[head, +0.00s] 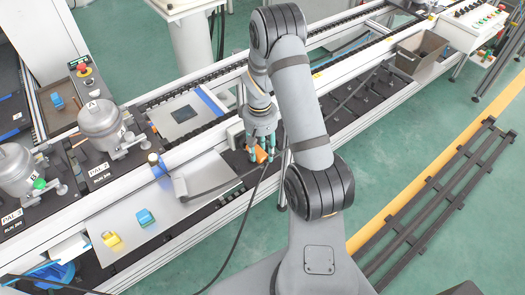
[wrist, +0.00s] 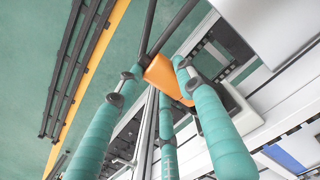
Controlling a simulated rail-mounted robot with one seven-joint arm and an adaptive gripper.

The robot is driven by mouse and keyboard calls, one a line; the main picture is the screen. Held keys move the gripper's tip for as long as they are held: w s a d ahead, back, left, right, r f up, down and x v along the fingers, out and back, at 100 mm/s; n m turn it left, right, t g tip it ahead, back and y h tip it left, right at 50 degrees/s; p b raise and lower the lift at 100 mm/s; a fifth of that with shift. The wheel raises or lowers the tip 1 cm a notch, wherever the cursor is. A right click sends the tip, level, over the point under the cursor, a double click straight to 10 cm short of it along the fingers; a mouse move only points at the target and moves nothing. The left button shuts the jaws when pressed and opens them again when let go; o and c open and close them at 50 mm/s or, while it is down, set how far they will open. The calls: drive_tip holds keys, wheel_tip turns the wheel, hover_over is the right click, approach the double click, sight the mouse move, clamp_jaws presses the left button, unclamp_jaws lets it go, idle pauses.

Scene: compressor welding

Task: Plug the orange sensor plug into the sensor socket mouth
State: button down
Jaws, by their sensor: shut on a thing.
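My gripper (head: 262,147) has teal fingers and is shut on the orange sensor plug (head: 257,155) above the conveyor's near edge. In the wrist view the plug (wrist: 160,74) sits between the fingertips of my gripper (wrist: 157,80), with dark cable running up from it. A white block with a dark face (wrist: 240,108) lies behind the right finger, close to the plug; it may be the socket housing. The socket mouth cannot be made out clearly, and I cannot tell whether the plug touches the block.
Metal compressors (head: 101,125) stand at far left. A dark cable (head: 240,226) hangs toward the floor. A grey bin (head: 421,55) stands at upper right.

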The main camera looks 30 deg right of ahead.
sight(256, 147)
drive_tip(key=shift+w, duration=0.2)
drive_tip(key=shift+w+a, duration=0.2)
drive_tip(key=shift+w, duration=1.1)
drive_tip(key=c, duration=1)
unclamp_jaws()
drive_tip(key=shift+r, duration=0.1)
drive_tip(key=r, duration=1.2)
drive_tip(key=shift+w+a, duration=0.1)
drive_tip(key=shift+w, duration=0.2)
drive_tip(key=shift+f, duration=0.1)
